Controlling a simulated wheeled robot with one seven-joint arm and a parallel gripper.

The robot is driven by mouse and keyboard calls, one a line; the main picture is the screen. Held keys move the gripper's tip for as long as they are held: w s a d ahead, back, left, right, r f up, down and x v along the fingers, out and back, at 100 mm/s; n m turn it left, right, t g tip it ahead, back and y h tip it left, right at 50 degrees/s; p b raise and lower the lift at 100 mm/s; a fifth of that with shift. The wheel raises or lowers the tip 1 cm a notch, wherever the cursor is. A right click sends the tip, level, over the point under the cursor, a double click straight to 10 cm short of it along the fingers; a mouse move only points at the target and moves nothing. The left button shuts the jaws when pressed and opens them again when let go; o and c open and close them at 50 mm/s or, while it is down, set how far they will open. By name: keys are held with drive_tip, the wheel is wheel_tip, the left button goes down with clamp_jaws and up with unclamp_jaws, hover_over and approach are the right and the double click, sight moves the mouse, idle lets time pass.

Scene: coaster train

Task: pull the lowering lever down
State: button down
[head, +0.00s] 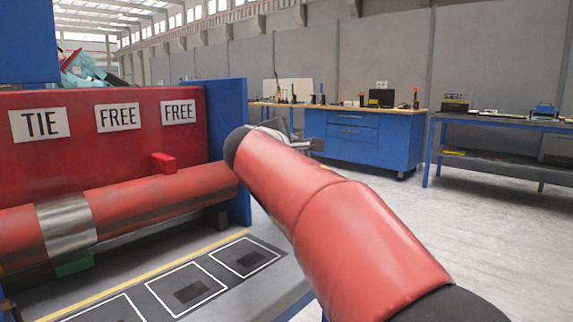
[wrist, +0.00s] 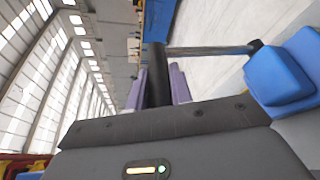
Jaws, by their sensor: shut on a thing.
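In the wrist view, my gripper (wrist: 160,86) has its two purple fingers on either side of a dark upright grip (wrist: 157,62), and it is shut on it. A grey rod (wrist: 210,50) runs from this grip to the right and ends at a black knob (wrist: 256,47). I take the grip and rod to be the lowering lever; no label on it shows. In the head view, my red arm hides most of the gripper and the lever. Only some grey parts (head: 285,138) show past the arm's far end.
A red panel (head: 85,145) with TIE and FREE signs stands left, above a red cylinder (head: 130,205) with a metal band. A blue post (head: 228,145) stands close beside my arm. Blue workbenches (head: 360,140) stand behind. Open floor (head: 470,230) lies to the right. Blue rounded shapes (wrist: 280,80) sit right in the wrist view.

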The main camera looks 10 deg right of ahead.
drive_tip(key=s+d+f+m+t+b, duration=0.1)
drive_tip(key=s+d+m+b, duration=0.2)
drive_tip(key=s+b, duration=0.3)
drive_tip(key=shift+s+d+f+t+b, duration=0.25)
drive_tip(key=shift+d+b, duration=0.65)
drive_tip(key=shift+b, duration=1.2)
drive_tip(key=shift+s+r, duration=0.1)
drive_tip(key=c, duration=1.3)
unclamp_jaws()
drive_tip(key=shift+o, duration=0.2)
drive_tip(key=v, duration=0.7)
drive_tip(key=shift+s+a+h, duration=0.25)
drive_tip(key=shift+s+h, duration=0.05)
drive_tip(key=shift+s, duration=0.05)
